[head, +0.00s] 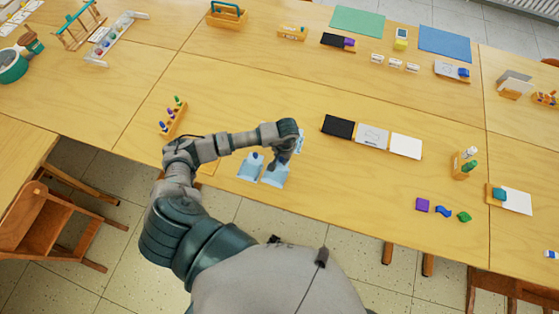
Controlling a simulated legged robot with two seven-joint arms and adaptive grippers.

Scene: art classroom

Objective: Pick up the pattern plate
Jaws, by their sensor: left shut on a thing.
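My left gripper (289,157) is near the table's front edge, reaching down from the end of my grey arm. It is shut on a light-blue plate (274,175), partly hidden by the gripper. Another light-blue piece (249,169) with a darker blue part lies just left of it. Whether the held plate bears a pattern or is clear of the table, I cannot tell. A pale grey plate (372,136) with a line drawing lies to the right, between a black plate (338,126) and a white plate (406,146). My right gripper is not in view.
A wooden holder (173,118) with coloured pegs stands behind my left arm. Purple (422,204), blue (443,211) and green (464,216) pieces lie front right. A wooden stand (463,165) with green items is beyond them.

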